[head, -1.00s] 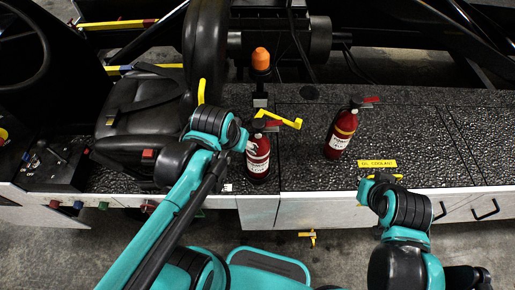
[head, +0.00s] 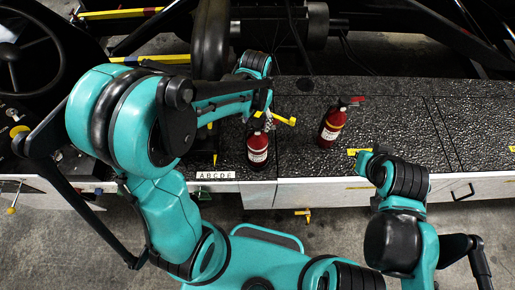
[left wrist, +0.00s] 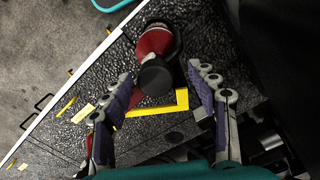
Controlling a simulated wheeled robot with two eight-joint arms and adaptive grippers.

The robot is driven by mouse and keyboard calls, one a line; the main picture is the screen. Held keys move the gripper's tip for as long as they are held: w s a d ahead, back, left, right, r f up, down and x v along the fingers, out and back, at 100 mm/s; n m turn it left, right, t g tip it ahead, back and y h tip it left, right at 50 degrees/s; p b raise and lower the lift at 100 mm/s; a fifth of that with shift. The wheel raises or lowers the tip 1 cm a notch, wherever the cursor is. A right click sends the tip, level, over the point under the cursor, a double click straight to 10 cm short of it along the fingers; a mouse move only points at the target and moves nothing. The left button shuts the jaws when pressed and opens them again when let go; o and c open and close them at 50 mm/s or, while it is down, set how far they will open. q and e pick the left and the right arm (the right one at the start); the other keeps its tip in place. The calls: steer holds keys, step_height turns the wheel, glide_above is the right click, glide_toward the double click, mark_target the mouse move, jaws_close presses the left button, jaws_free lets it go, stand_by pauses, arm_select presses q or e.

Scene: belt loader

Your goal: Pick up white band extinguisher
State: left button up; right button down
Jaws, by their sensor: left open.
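The white band extinguisher (head: 257,150) is red with a white label and stands upright on the dark textured deck (head: 300,165). My left gripper (head: 263,106) is just behind and above its top. In the left wrist view the extinguisher's red body and black top (left wrist: 156,76) show between the two spread fingers, which appear not to grip it. A second red extinguisher (head: 332,127), with a yellowish band, stands to the right. My right gripper (head: 371,160) is over the deck's front edge at right; its fingers are too unclear to judge.
A yellow L-shaped bar (head: 284,119) is close beside the extinguisher's top; it also shows below it in the left wrist view (left wrist: 160,107). A white letter strip (head: 215,175) is on the front edge. The deck at far right is clear.

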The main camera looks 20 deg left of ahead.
mark_target(258, 145)
arm_select(q)
steer(key=f, duration=0.4)
steer(key=shift+d+f, duration=0.1)
steer(key=shift+d, duration=0.15)
jaws_close()
